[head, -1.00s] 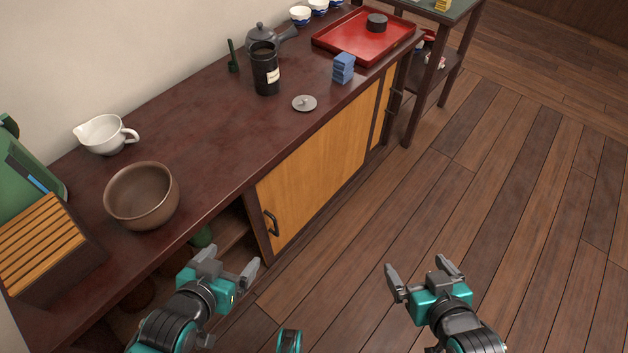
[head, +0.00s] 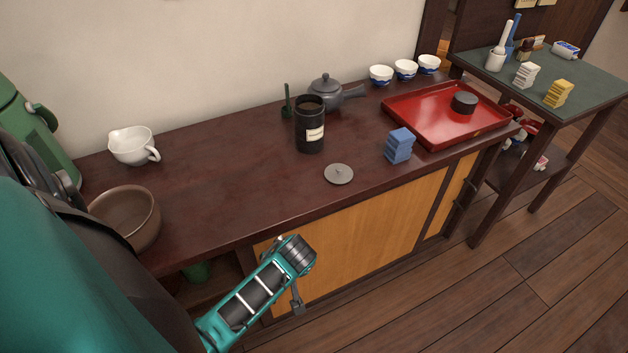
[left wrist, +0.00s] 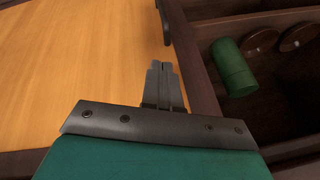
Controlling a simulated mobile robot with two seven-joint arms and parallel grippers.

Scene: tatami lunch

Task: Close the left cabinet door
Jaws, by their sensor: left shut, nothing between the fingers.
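The light wooden cabinet door (head: 375,235) is in the cabinet front below the dark counter, with an open, shadowed bay (head: 215,280) to its left. The left wrist view shows the door (left wrist: 70,70) close up, its dark handle (left wrist: 165,22) near its edge, and the frame post beside it. My left gripper (head: 298,303) is in front of the door's left part, mostly hidden by my arm in the head view. In the left wrist view its fingers (left wrist: 163,70) are shut and empty, near the door's edge below the handle. Contact cannot be told. My right gripper is not in view.
The bay holds a green cylinder (left wrist: 232,65) and brown round discs (left wrist: 262,42). On the counter stand a brown bowl (head: 130,215), a white pitcher (head: 132,145), a black canister (head: 310,130), a grey lid (head: 339,174) and a red tray (head: 430,125). The floor in front is clear.

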